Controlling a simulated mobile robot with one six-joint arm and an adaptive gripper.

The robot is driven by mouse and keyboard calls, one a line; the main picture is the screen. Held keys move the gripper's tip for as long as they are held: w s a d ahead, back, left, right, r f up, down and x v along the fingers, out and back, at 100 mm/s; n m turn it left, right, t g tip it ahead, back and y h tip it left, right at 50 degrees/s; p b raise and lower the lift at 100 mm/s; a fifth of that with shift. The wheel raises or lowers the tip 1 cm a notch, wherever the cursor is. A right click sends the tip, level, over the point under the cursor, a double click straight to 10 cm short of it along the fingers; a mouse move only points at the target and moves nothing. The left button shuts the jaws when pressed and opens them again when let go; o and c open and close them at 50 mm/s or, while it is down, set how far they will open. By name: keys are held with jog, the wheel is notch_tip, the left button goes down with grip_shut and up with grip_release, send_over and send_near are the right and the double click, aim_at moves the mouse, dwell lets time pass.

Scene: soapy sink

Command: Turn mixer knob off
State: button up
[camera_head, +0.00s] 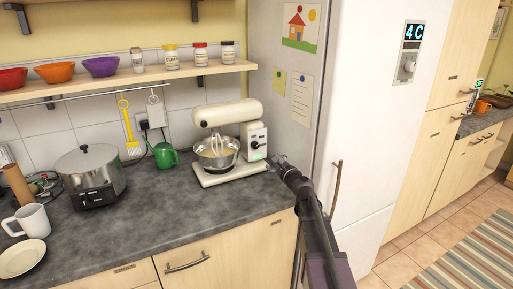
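A cream stand mixer (225,114) stands on the grey counter near the fridge, with its head over a steel bowl (216,153). Its white control panel (254,141) faces forward on the right side. A small dark knob (255,144) shows on the panel, with a green lit patch below it. The knob's exact setting is too small to read. My gripper (277,161) is just right of and slightly below the panel, and looks apart from the knob. Its fingers are too small here to tell open from shut.
A white fridge (372,130) with a handle (336,188) stands close to the right of my arm. A green watering can (165,155) and a steel cooker (90,172) are left of the mixer. A shelf (130,77) with bowls and jars hangs above. The counter front (165,215) is clear.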

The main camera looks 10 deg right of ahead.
aim_at(257, 146)
jog(key=x, duration=1.4)
jog(key=shift+a, duration=0.35)
